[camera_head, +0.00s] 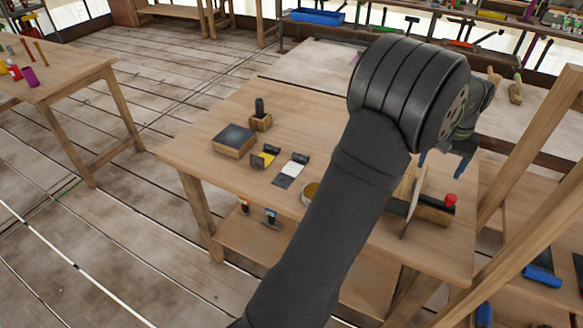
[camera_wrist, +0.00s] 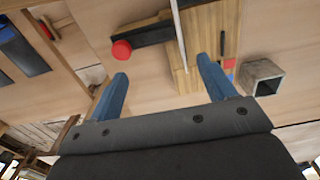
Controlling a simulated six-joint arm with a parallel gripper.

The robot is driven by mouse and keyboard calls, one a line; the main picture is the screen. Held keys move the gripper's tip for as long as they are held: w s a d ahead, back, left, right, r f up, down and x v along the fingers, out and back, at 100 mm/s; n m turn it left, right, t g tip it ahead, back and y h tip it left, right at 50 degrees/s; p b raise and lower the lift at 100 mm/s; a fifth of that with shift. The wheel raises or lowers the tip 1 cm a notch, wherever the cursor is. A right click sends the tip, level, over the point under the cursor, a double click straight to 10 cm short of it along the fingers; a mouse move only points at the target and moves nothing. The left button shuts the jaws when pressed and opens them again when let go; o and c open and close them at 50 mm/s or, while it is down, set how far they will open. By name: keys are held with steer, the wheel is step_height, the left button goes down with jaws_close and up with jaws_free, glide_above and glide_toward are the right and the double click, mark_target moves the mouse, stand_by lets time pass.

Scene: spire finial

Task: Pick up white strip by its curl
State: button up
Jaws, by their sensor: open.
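The white strip (camera_head: 292,169) lies on the workbench (camera_head: 200,146) in the head view, left of my arm. A dark piece that looks like its curl (camera_head: 301,157) stands at its far right end, and its near end looks grey. My gripper (camera_head: 441,164) is at the right side of the bench, well away from the strip. It also shows in the wrist view (camera_wrist: 162,72), where its blue fingers are spread apart with nothing between them. The strip does not show in the wrist view.
A yellow strip (camera_head: 268,157) lies just left of the white one. A dark-topped block (camera_head: 234,139) and a small wooden holder (camera_head: 260,122) stand behind. A round tin (camera_head: 309,192) is partly behind my arm. Below my gripper are a wooden block (camera_wrist: 205,35) and a red knob (camera_wrist: 121,50).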

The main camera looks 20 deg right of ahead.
steer(key=shift+o, duration=0.4)
steer(key=w+a+t+h, duration=0.3)
steer(key=w+a, duration=2.5)
steer(key=a, duration=0.4)
glide_above(300, 155)
steer(key=s+a, duration=0.2)
steer(key=f, duration=1.1)
steer(key=shift+d+f, duration=0.1)
steer(key=shift+d, duration=0.15)
steer(key=shift+x, duration=2.8)
steer(key=shift+w, duration=0.2)
steer(key=c, duration=1.2)
